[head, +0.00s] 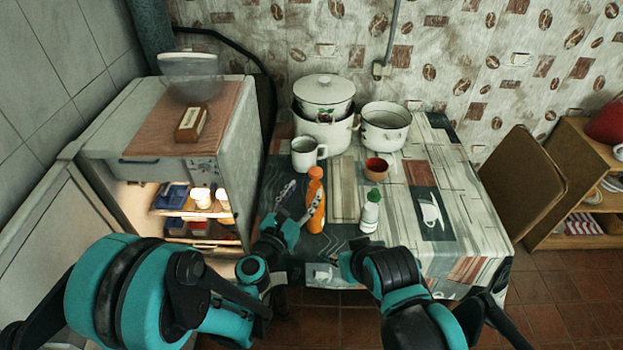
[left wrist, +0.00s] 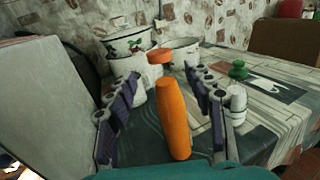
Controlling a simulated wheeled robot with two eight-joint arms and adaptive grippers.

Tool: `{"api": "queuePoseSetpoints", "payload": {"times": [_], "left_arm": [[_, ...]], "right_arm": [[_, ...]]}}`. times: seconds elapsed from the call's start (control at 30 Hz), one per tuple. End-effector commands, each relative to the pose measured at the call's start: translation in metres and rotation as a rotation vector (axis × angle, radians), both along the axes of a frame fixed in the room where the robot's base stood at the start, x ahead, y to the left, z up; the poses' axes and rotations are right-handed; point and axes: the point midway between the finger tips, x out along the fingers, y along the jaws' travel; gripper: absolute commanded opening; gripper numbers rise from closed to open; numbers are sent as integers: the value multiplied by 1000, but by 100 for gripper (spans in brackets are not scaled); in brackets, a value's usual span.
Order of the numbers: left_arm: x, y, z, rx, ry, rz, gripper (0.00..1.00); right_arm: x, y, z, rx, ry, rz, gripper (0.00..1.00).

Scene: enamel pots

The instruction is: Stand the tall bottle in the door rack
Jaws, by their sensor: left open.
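The tall orange bottle (head: 315,200) stands upright on the table, and it fills the middle of the left wrist view (left wrist: 172,118). My left gripper (head: 295,207) is beside it in the head view. In the left wrist view its purple-padded fingers (left wrist: 165,112) are spread, with the bottle showing between them; I cannot tell whether they touch it. The lit, open fridge (head: 240,150) stands at the left, with its door (head: 50,225) swung toward the lower left. The door's rack is not clearly visible. My right arm is at the lower right, its fingers hidden.
A small white bottle with a green cap (head: 370,213) stands to the right. Behind are a white mug (head: 305,154), a red-brown cup (head: 376,168) and enamel pots (head: 386,128). Jars (head: 201,197) occupy the fridge shelves. The table's right side (head: 465,215) is mostly clear.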

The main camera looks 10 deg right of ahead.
Motion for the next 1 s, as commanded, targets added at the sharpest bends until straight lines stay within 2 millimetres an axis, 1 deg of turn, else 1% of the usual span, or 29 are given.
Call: {"api": "queuePoseSetpoints", "payload": {"times": [0.03,0.1,0.23,0.37,0.53,0.63,0.67,0.77,0.83,0.87,0.9,0.97,1.0], "left_arm": [[-8,7,0,0,0,2,52],[-16,14,-3,0,0,2,52],[-26,21,-3,0,0,0,52],[-31,24,-1,0,0,0,52],[-31,25,0,8,-5,-1,52],[-32,29,5,92,-53,-7,52],[-32,30,8,143,-82,-14,52],[-37,42,18,405,-224,-47,52],[-44,57,21,656,-345,-89,52],[-48,64,22,770,-397,-113,52],[-54,75,20,922,-461,-150,52],[-64,94,17,1149,-550,-217,52],[-72,109,13,1296,-604,-272,52]], "right_arm": [[0,0,0,0,0,0,29],[0,0,-9,0,0,0,29],[0,0,-15,0,0,0,29],[0,0,-16,0,0,0,29],[0,0,-16,0,0,0,29],[0,0,-15,0,0,0,29],[0,0,-15,0,0,0,29],[0,0,-15,0,0,0,29],[0,0,-15,0,0,0,29],[0,0,-15,0,0,0,29],[0,0,-15,0,0,0,29],[0,0,-15,0,0,0,29],[0,0,-16,0,0,0,29]]}}
